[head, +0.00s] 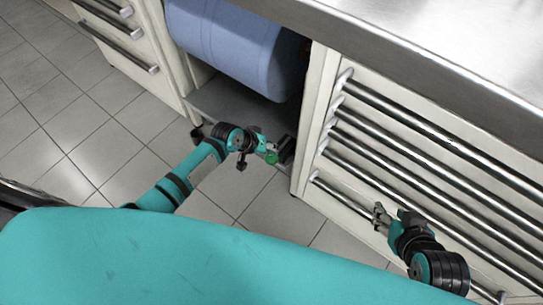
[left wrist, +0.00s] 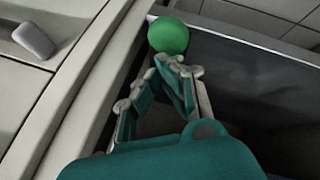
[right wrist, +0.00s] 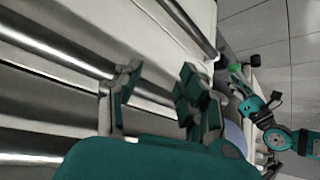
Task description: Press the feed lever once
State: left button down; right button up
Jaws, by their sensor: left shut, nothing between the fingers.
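A round green knob (left wrist: 168,36), seemingly the end of the feed lever, shows in the left wrist view at the front edge of the dark shelf. In the head view the green knob (head: 271,158) is small and partly covered by my left gripper (head: 266,148). My left gripper is shut and empty, its fingertips (left wrist: 174,63) just at the knob; I cannot tell whether they touch it. My right gripper (head: 381,217) is open and empty in front of the lower bars; its spread fingers (right wrist: 157,85) show in the right wrist view.
A large blue cylinder (head: 235,45) lies in the open cabinet bay above a grey shelf (head: 225,102). Metal bars (head: 425,150) line the cabinet front at right, under a steel counter (head: 440,45). Drawers (head: 115,30) stand at upper left. The tiled floor (head: 70,125) is clear.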

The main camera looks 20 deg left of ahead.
pick_arm(q)
jog(key=shift+f, duration=0.15)
jog(key=shift+f, duration=0.3)
pick_arm(e)
jog(key=shift+w+r, duration=0.1)
jog(key=shift+w, duration=0.15)
